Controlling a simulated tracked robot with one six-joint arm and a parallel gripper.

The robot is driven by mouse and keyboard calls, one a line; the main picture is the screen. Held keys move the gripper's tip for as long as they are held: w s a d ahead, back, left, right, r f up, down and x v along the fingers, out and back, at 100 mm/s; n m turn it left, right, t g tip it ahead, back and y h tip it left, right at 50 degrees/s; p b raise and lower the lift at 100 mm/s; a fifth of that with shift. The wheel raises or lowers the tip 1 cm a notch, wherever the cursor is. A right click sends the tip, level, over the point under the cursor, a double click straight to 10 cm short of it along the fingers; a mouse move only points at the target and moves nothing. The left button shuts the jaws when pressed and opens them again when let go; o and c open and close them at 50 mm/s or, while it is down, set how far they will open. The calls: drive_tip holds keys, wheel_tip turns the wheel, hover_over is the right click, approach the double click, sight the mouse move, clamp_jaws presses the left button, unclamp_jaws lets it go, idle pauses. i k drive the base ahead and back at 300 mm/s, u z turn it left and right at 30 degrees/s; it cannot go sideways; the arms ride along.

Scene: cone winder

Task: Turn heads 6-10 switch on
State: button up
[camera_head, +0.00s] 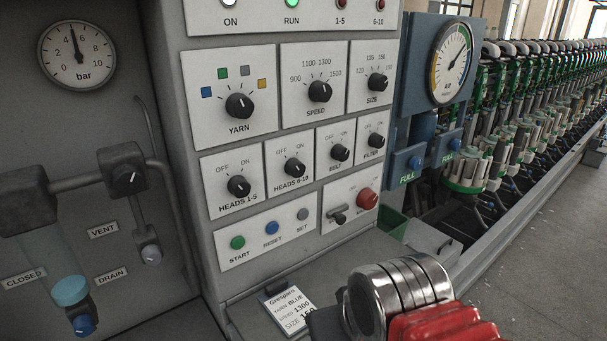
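The heads 6-10 switch (294,168) is a black rotary knob on a white plate, in the second row of the grey control panel (190,120). OFF is printed at its upper left and ON at its upper right. Its pointer is too small to read surely. A 6-10 lamp (380,5) at the top right of the panel is dark red. A silver and red part of my arm fills the bottom right, in front of the panel's lower ledge. My gripper's fingers do not show.
The heads 1-5 knob (239,186) sits left of the switch and the belt knob (340,153) right. The yarn knob (239,106) and speed knob (319,91) are above. Start (237,243) and reset (272,228) buttons are below. A card (287,311) lies on the ledge.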

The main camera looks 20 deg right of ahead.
sight(293, 168)
drive_tip(key=k, duration=1.3)
drive_tip(key=u, duration=0.6)
drive_tip(key=i, duration=1.4)
drive_tip(key=u, duration=0.05)
